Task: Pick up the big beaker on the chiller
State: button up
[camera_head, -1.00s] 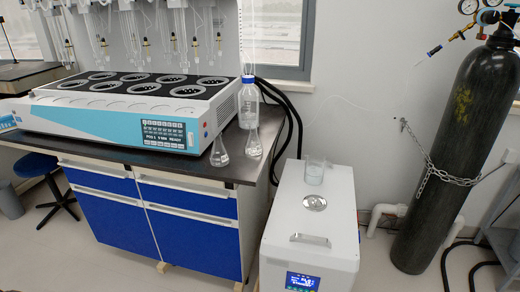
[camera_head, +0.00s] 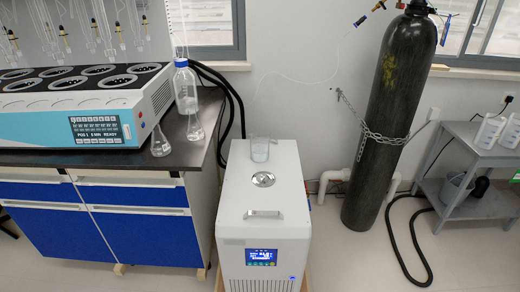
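The big beaker (camera_head: 260,150) is clear glass and stands upright on the back part of the chiller's top. The chiller (camera_head: 236,196) is a white box on the floor with a round metal lid, a handle and a lit blue display on its front. The beaker is behind the round lid (camera_head: 263,179). My gripper and arm are not in view.
Left of the chiller is a blue-fronted bench (camera_head: 155,230) with a multi distiller (camera_head: 95,130), flasks (camera_head: 160,143) and a blue-capped bottle (camera_head: 185,88). A chained black gas cylinder (camera_head: 385,120) and a grey cart (camera_head: 470,160) stand to the right.

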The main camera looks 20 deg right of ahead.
aim_at(260, 147)
jog(key=i+l, duration=0.1)
jog(key=i, duration=0.4)
jog(key=i+l, duration=0.15)
jog(key=i, duration=0.4)
jog(key=i+z, duration=0.15)
jog(key=z, duration=0.3)
jog(key=i+z, duration=0.15)
jog(key=z, duration=0.85)
